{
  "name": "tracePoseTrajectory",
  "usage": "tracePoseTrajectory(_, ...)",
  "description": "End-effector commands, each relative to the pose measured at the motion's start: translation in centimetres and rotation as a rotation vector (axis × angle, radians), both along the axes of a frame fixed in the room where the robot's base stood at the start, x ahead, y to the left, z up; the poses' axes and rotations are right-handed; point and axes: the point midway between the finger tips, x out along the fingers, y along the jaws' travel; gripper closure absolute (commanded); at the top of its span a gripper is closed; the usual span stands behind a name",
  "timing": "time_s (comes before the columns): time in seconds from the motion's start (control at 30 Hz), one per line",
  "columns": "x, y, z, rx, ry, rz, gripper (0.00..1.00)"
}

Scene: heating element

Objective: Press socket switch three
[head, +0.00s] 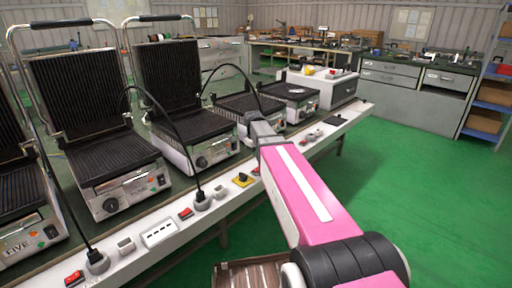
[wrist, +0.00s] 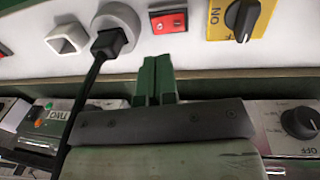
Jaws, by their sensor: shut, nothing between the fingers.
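A white socket strip (head: 140,250) runs along the bench's front edge with red rocker switches on it. From the left, the first red switch (head: 74,277) and the second red switch (head: 186,213) are clear of my arm. The third red switch (head: 256,171) sits just beside my arm, past a yellow rotary switch (head: 242,180). In the wrist view a red switch (wrist: 168,22) lies between a plugged socket (wrist: 110,42) and a yellow rotary switch (wrist: 240,18). My gripper (wrist: 157,62) is shut and empty, its green fingertips just below that switch in the picture. Contact cannot be told.
Contact grills (head: 115,165) with raised lids stand behind the strip. A black cable (wrist: 80,110) runs from the plug past the left of my fingers. Another appliance's knob (wrist: 298,122) is at the right. Green floor (head: 400,190) is clear to the right.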

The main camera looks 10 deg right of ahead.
Motion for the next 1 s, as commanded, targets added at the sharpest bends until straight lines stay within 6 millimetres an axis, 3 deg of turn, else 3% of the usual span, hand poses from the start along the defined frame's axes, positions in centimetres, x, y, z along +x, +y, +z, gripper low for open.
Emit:
tracePoseTrajectory(0.2,0.3,-0.4,-3.4,0.0,0.002,0.0,1.0)
tracePoseTrajectory(0.4,0.4,-0.6,-5.6,0.0,0.001,0.0,1.0)
tracePoseTrajectory(1.0,0.5,-0.7,-6.8,0.0,0.0,0.0,1.0)
